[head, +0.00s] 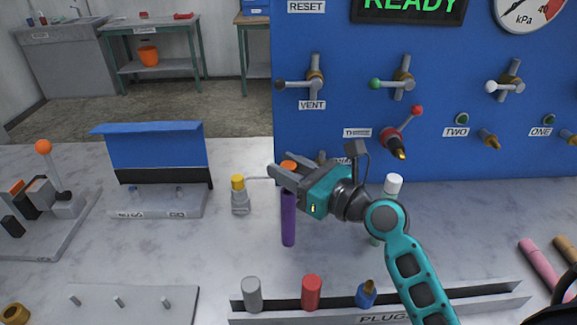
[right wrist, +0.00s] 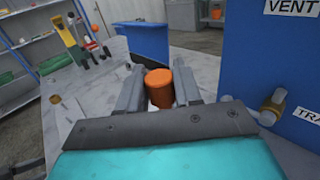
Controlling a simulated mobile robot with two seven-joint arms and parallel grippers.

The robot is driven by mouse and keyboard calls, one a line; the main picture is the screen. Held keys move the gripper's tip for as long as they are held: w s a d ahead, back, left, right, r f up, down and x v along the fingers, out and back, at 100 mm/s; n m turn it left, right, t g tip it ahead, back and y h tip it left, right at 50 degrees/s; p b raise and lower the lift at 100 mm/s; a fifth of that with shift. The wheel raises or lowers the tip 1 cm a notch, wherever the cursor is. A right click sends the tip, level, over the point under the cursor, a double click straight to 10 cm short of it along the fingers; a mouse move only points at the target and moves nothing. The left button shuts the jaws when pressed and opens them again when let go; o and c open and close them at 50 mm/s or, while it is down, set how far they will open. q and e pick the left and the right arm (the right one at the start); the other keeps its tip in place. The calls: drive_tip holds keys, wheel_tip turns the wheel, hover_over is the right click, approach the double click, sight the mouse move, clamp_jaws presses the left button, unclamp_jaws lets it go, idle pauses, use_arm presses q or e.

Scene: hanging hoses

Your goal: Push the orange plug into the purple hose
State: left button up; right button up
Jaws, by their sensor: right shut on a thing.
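The orange plug (right wrist: 159,88) is between the two fingers of my right gripper, which is shut on it. In the head view only the top of the orange plug (head: 288,165) shows, above the fingers of my right gripper (head: 282,178). The purple hose (head: 288,220) stands upright directly below the gripper, and its upper end is hidden behind the fingers. I cannot tell whether the plug touches the hose or is in its mouth. The purple hose does not show in the right wrist view. My left gripper is not in view.
A grey fitting with a yellow top (head: 239,195) stands just left of the hose. A white-topped hose (head: 393,185) stands behind my right arm. A plug rack (head: 440,305) holds grey, red and blue plugs in front. The blue panel (head: 300,130) with valves rises behind.

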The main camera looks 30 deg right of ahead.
drive_tip(key=shift+f+b, duration=0.85)
drive_tip(key=shift+f, duration=0.8)
drive_tip(key=o, duration=1.1)
drive_tip(key=b+v, duration=0.2)
drive_tip(key=v, duration=1.1)
